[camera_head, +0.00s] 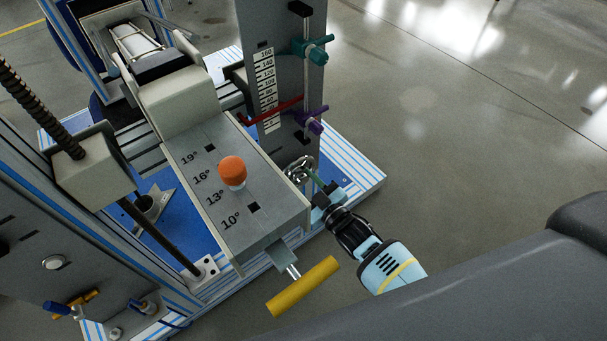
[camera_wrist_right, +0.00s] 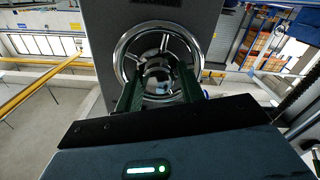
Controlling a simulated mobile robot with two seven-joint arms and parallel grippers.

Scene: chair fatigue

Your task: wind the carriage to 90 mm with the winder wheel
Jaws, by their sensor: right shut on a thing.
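The winder wheel (camera_head: 299,168) is a shiny chrome handwheel on the side of the grey column, low down. My right gripper (camera_head: 328,196) reaches it from the front right. In the right wrist view the wheel's spoked rim (camera_wrist_right: 122,58) surrounds a round hub (camera_wrist_right: 158,74), with my two dark green fingers (camera_wrist_right: 158,90) shut on the hub. The white millimetre scale (camera_head: 266,88) is on the column, with a red pointer (camera_head: 275,110) slanting across its lower part; the exact reading is too small to tell. My left gripper is not in view.
Teal (camera_head: 314,50) and purple (camera_head: 309,121) clamps sit on the column's rod. A grey angle plate (camera_head: 200,175) with an orange knob (camera_head: 233,171) and a yellow T-handle (camera_head: 303,287) lie left of my right arm. Open floor extends to the right.

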